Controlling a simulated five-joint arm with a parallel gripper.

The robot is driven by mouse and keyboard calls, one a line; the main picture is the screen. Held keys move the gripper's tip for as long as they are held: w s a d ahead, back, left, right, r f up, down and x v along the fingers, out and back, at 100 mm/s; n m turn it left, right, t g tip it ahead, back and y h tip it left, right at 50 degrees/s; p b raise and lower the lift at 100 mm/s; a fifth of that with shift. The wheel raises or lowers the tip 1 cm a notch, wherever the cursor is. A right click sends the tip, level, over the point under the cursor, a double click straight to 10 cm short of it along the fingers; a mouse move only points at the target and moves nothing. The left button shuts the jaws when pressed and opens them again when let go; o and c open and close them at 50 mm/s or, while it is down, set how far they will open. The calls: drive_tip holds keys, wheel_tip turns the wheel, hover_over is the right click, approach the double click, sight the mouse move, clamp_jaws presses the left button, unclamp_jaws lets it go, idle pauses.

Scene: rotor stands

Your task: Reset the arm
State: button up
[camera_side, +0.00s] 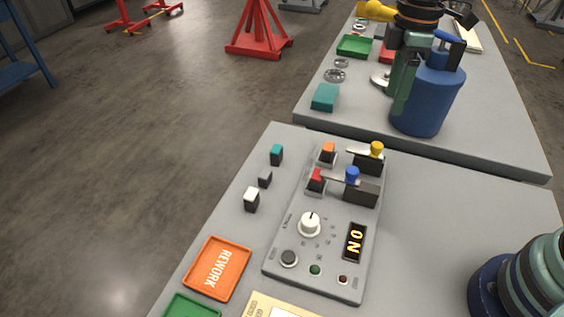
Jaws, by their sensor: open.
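No gripper of mine can be made out in the side view. A grey control panel (327,268) lies on the near bench. A striped teal and dark-blue body (533,278) is cut off at the lower right.
An orange "REWORK" tray (217,268) and several small blocks lie left of the panel. On the far bench (500,140) stand a blue cylinder (425,100), a green upright part (404,85) and a teal block (325,97).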

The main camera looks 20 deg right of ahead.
drive_tip(key=shift+r, duration=0.3)
drive_tip(key=s+d+r+m+t, duration=0.3)
drive_tip(key=s+d+m+t, duration=0.2)
drive_tip(key=s+m, duration=0.3)
drive_tip(key=d+m, duration=0.1)
drive_tip(key=m, duration=0.3)
drive_tip(key=shift+s+r+t, duration=0.3)
drive_tip(key=shift+r, duration=0.1)
